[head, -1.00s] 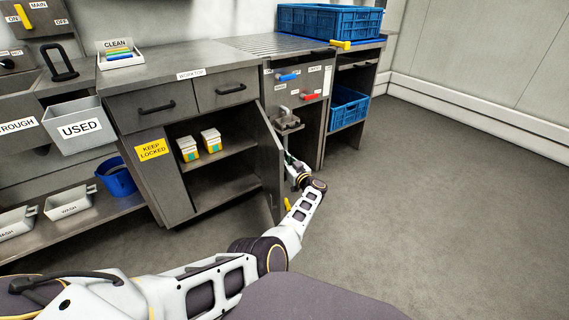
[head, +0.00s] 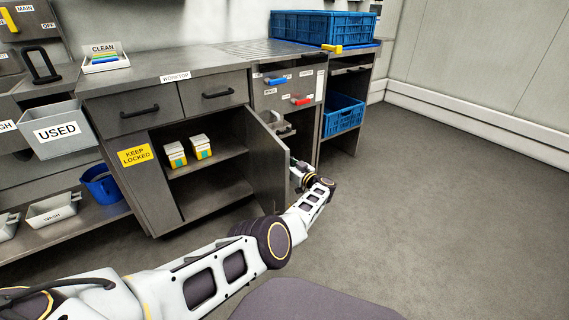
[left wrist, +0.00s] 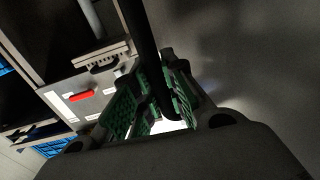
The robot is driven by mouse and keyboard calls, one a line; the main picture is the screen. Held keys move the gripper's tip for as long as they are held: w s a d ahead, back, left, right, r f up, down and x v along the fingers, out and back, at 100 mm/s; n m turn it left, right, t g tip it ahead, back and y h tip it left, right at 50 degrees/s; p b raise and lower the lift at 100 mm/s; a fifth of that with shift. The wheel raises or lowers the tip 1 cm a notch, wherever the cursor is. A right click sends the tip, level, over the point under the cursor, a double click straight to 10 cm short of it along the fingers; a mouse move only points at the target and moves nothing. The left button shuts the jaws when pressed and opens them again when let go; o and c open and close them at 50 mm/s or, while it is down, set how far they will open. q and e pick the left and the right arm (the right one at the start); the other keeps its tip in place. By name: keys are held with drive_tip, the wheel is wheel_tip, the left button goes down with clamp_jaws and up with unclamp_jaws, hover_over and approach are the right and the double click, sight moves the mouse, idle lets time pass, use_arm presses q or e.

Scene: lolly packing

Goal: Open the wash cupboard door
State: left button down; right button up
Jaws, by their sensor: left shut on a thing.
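The wash cupboard door (head: 264,165) is a grey metal panel hinged at the right of the cupboard opening (head: 205,185). It stands well open, with its inner face showing. My left gripper (head: 297,173) is at the door's outer side, partly hidden behind the door and my wrist in the head view. In the left wrist view, the green-padded fingers of my left gripper (left wrist: 152,100) are shut around a black bar handle (left wrist: 143,50). My right gripper is not in view.
Two small white-and-yellow boxes (head: 201,147) stand on the cupboard's inner shelf. A yellow KEEP LOCKED sign (head: 134,155) is on the panel left of the opening. A blue crate (head: 343,115) sits low at the right. The floor (head: 440,210) at right is clear.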

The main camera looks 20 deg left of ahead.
use_arm(q)
drive_tip(key=shift+s+d+f, duration=0.15)
drive_tip(key=shift+d+f, duration=0.4)
drive_tip(key=c, duration=1.9)
unclamp_jaws()
drive_tip(key=shift+o, duration=0.9)
drive_tip(key=shift+d+r, duration=0.1)
drive_tip(key=shift+r, duration=0.2)
drive_tip(key=shift+r, duration=0.1)
